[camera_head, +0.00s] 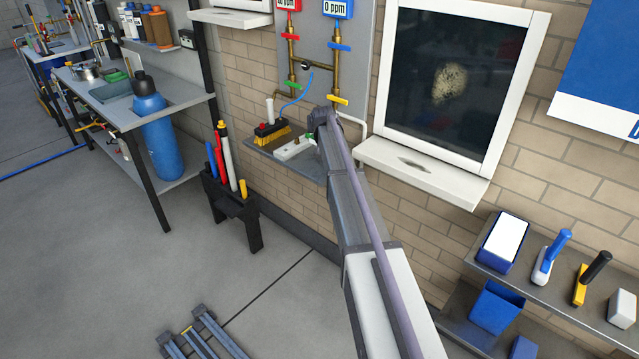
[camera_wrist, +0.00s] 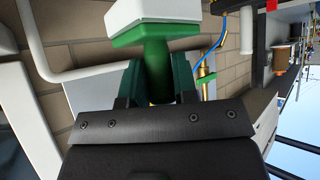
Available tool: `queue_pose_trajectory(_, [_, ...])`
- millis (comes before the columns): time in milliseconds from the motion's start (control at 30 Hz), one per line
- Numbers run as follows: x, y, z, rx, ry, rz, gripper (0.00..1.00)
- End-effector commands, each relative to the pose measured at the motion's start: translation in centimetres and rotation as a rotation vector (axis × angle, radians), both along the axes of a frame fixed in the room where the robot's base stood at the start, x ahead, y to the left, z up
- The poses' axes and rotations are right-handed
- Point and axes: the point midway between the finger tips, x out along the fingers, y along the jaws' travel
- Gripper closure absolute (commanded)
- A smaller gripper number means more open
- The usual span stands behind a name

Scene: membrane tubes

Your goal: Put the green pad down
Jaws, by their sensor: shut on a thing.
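The green pad (camera_wrist: 155,38) shows at the top of the wrist view: a green plate and thick green handle with a white block on its far face. My gripper (camera_wrist: 157,88) is shut on the handle, which stands out straight from the jaws. In the head view my gripper (camera_head: 325,120) is at the wall, by a small grey ledge (camera_head: 318,170) under the gas pipes. Only a small green patch shows beside it there; the arm hides the rest. I cannot tell whether the pad touches anything.
Brass pipes (camera_head: 337,80) and a blue hose rise close behind. A window sill (camera_head: 420,172) juts out right. A shelf (camera_head: 550,285) with blue and yellow handled pads is lower right.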

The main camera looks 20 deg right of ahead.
Motion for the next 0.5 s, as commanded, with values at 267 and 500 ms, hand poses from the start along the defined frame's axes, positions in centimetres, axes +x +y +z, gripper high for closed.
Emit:
queue_pose_trajectory(267, [0.5, -0.1, -2.4, 0.000, 0.000, 0.000, 1.00])
queue_pose_trajectory(500, [0.5, -0.1, -7.0, 0.000, 0.000, 0.000, 1.00])
